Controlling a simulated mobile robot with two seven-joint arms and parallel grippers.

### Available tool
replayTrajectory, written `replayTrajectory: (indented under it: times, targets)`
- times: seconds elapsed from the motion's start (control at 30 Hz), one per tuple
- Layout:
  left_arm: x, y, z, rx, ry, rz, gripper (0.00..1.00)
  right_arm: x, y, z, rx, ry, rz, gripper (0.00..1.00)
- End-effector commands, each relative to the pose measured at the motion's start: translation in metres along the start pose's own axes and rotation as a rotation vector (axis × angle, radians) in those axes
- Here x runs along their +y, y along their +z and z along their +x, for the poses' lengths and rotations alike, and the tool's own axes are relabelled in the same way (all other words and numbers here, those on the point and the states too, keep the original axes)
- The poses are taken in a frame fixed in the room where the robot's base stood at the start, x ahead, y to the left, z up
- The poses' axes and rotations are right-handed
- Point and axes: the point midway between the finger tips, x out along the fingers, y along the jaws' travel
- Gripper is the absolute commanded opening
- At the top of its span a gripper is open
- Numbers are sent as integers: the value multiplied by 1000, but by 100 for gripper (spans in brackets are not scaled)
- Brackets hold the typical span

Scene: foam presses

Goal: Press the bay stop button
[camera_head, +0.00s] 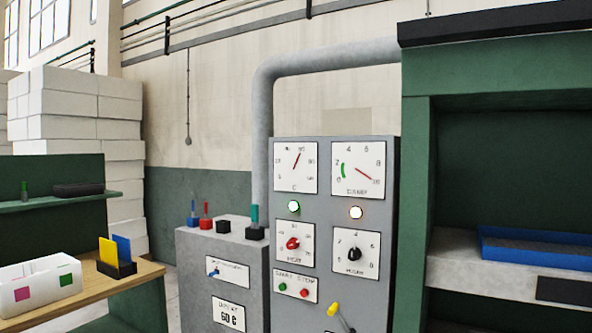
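A tall grey control cabinet (331,217) stands in the middle. Low on its left side is a white plate (296,283) with a green button (282,287) on its left and a red button (304,292) on its right. The lettering over them is too small to read surely, so I cannot tell whether either is the bay stop button. A red knob (292,243) and a black knob (354,254) sit on dials above. A yellow-ended lever (333,309) sticks out below right of the plate. Neither of my grippers is in view.
A lower grey console (234,259) with colored levers on top adjoins the cabinet's left. A green press (418,250) holding a blue tray (530,262) stands close on the right. A wooden table (151,271) with a white bin (38,286) stands at left.

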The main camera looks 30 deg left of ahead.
Motion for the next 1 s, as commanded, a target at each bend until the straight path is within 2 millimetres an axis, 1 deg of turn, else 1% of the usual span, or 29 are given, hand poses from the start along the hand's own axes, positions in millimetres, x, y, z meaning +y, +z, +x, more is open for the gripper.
replayTrajectory:
  times: [0.2, 0.63, 1.0]
  targets:
    - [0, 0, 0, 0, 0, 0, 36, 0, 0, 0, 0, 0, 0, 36]
    - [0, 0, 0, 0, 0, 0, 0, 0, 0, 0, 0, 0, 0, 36]
    - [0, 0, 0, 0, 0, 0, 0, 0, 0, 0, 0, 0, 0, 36]
